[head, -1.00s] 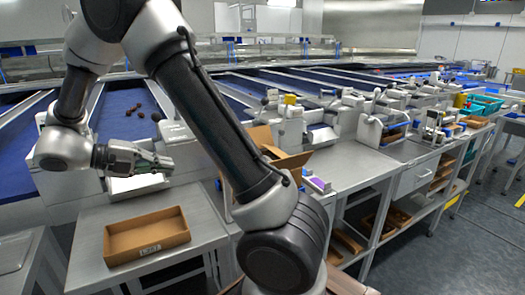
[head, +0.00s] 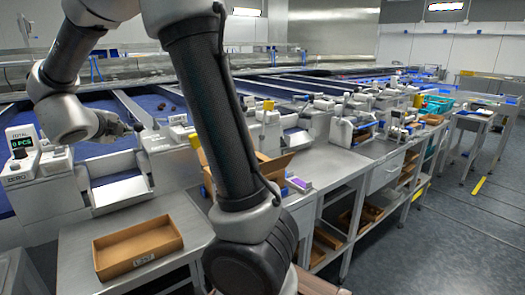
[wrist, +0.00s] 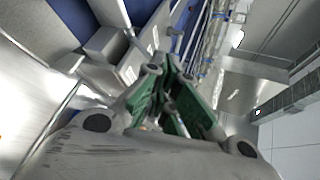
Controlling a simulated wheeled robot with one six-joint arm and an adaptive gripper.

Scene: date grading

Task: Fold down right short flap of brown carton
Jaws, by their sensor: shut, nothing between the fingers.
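The brown carton (head: 273,165) stands on the metal bench in the head view, mostly hidden behind my arm. A raised brown flap shows at its right side; I cannot tell which flap it is, and the other flaps are hidden. My gripper (head: 128,128) is at the left in the head view, above the work stations and well apart from the carton. In the wrist view my gripper (wrist: 170,88) shows green-sided fingers, shut with nothing between them. The carton cannot be made out in the wrist view.
A shallow brown cardboard tray (head: 178,246) sits on the near metal table, below my gripper. A weighing station with a display (head: 22,142) is at far left. A purple-topped box (head: 298,184) lies right of the carton. Floor is clear at right.

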